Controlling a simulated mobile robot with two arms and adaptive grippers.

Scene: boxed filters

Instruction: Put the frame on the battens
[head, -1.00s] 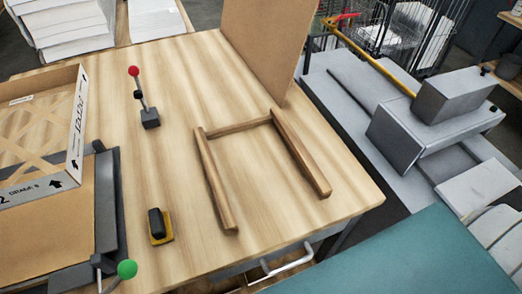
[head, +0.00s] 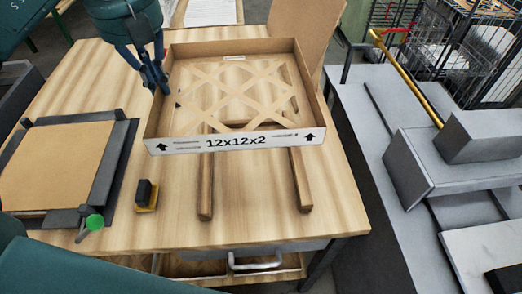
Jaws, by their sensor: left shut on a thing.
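The frame (head: 236,142) is a shallow square cardboard surround with a tan lattice across it and "12x12x2" on its white front wall. My left gripper (head: 158,82) is shut on its left wall near the far corner. The battens are two wooden bars, left (head: 205,187) and right (head: 300,181), joined by a crosspiece seen through the lattice. The frame is over their far part; their near ends stick out in front of it. I cannot tell whether the frame touches them. My right gripper is not in view.
A brown panel sits in a dark fixture (head: 122,150) with a green-knobbed lever (head: 95,222) at the left. A small black-and-yellow block (head: 147,195) lies between fixture and battens. A cardboard sheet (head: 318,28) stands behind. The table front is mostly clear.

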